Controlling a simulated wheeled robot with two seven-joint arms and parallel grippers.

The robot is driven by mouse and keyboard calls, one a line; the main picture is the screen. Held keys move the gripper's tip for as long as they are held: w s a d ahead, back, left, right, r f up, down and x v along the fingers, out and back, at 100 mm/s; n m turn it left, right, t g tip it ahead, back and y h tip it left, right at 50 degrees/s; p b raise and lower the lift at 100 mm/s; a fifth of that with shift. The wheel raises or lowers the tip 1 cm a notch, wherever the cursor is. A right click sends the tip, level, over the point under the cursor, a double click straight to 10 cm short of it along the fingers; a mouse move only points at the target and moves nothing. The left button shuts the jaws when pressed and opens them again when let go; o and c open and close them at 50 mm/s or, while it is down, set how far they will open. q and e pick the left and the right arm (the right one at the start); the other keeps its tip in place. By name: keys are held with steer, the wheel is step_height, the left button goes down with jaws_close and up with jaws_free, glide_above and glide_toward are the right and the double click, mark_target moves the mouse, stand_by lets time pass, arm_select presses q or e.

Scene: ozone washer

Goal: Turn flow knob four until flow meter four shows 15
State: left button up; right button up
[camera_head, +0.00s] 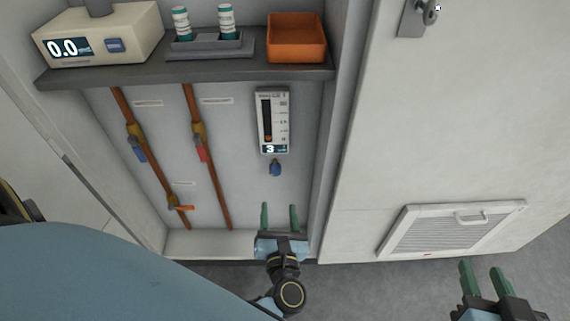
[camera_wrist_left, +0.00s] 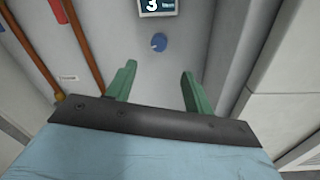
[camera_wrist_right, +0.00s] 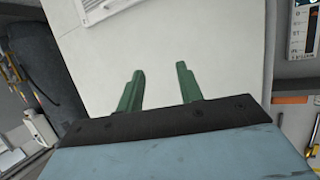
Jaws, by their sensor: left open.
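The flow meter (camera_head: 272,120) is a white upright panel on the back wall of the cabinet, and its display reads 3. The lower part of its display also shows in the left wrist view (camera_wrist_left: 158,6). A blue flow knob (camera_head: 275,168) sits on the wall just below it; the left wrist view shows the knob (camera_wrist_left: 159,42) beyond the fingertips. My left gripper (camera_head: 279,208) is open and empty, below the knob and apart from it. My right gripper (camera_head: 483,273) is open and empty, at the lower right in front of the white panel.
A grey shelf (camera_head: 190,74) above holds a white scale (camera_head: 98,36) reading 0.0, a rack (camera_head: 209,45) with two vials and an orange bin (camera_head: 297,38). Orange pipes (camera_head: 207,165) with valves run left of the knob. A vented panel (camera_head: 452,230) stands at right.

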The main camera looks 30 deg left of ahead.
mark_target(276, 174)
arm_select(q)
steer(key=b+x, duration=0.2)
steer(key=x, duration=0.9)
steer(key=shift+w+a, duration=0.1)
steer(key=shift+a, duration=0.15)
steer(key=shift+w+a, duration=0.4)
steer(key=shift+w, duration=0.2)
arm_select(e)
step_height(276, 174, up, 10)
steer(key=a+t+y, duration=0.2)
steer(key=t, duration=0.4)
steer(key=shift+w+f, duration=0.2)
steer(key=shift+f, duration=0.05)
arm_select(q)
steer(key=c, duration=1)
